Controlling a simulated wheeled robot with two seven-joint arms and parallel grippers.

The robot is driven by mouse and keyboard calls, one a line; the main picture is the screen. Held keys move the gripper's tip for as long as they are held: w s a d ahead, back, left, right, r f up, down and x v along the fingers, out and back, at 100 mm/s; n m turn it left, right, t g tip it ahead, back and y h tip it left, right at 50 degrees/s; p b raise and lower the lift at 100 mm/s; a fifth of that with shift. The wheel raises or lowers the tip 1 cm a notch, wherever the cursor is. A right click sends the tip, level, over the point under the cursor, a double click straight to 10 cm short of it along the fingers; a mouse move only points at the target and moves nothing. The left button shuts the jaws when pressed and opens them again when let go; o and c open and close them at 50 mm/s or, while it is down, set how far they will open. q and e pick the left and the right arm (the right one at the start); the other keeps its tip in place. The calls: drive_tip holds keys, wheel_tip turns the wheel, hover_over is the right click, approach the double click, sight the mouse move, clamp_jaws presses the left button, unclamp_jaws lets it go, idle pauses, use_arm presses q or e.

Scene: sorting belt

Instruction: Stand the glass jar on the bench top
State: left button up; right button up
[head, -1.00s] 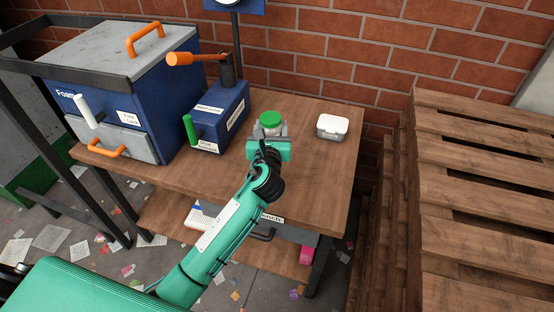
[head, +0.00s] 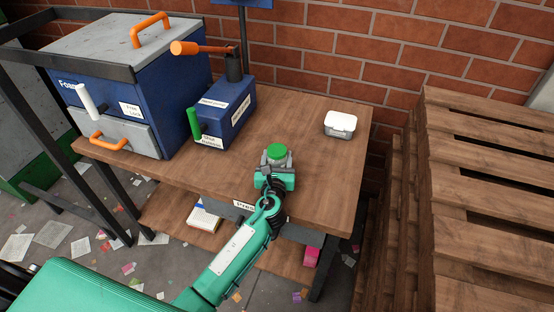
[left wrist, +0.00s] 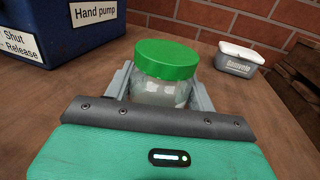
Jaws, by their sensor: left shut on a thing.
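The glass jar with a green lid (head: 277,152) is upright between the fingers of my left gripper (head: 276,161), over the front part of the wooden bench top (head: 320,178). In the left wrist view the jar (left wrist: 163,90) is clear glass with pale contents, and the grey fingers of my left gripper (left wrist: 160,88) press on both sides of it. Its base is hidden behind the gripper body, so I cannot tell whether it touches the bench. My right gripper is not in view.
A blue hand pump box (head: 222,117) with an orange lever and a blue foam machine (head: 150,85) stand on the left of the bench. A white-lidded grey tub (head: 340,125) stands at the back right. Pallets (head: 490,190) stack to the right. The bench middle is clear.

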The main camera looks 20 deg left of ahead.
use_arm(q)
drive_tip(key=shift+f, duration=0.1)
drive_tip(key=o, duration=1.1)
drive_tip(key=shift+c, duration=0.2)
